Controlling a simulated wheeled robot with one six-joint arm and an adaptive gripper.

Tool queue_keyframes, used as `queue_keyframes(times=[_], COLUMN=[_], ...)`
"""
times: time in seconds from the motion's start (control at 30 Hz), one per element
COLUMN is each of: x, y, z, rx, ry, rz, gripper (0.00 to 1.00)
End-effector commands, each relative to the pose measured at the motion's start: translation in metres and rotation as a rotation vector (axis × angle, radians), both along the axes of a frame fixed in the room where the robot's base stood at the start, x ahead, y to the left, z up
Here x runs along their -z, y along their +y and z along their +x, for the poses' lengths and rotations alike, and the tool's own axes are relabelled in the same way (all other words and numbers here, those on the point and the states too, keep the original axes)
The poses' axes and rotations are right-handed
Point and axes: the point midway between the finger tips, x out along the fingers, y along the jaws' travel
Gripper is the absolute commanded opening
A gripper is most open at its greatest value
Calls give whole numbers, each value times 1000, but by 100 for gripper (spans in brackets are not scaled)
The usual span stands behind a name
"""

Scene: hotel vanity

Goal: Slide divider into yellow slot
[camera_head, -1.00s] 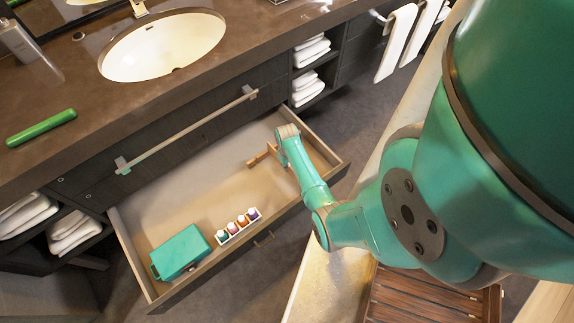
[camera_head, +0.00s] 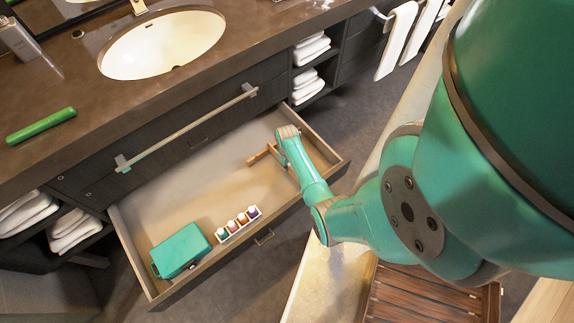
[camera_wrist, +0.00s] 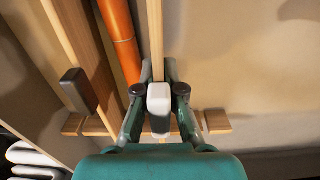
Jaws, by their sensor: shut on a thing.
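In the wrist view my gripper (camera_wrist: 158,95) is shut on a thin pale wooden divider (camera_wrist: 155,38), around a white block (camera_wrist: 159,97) on it. The divider runs away from me over the drawer floor. A wooden crosspiece (camera_wrist: 216,121) lies across, below the fingers. Whether the divider touches it is hidden by the gripper. I cannot make out a yellow slot. In the head view my wrist hides the gripper and most of the divider; a bit of wood (camera_head: 261,155) shows to its left, inside the open drawer (camera_head: 185,200).
The drawer also holds a teal box (camera_head: 181,250) and a white tray of small bottles (camera_head: 240,236). Its middle floor is clear.

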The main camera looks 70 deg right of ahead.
Motion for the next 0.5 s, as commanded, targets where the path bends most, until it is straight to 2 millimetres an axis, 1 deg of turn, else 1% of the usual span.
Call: queue_keyframes(times=[0.5], x=[8], y=[-1], z=[0], rx=[0], ry=[-1], rz=[-1], gripper=[0])
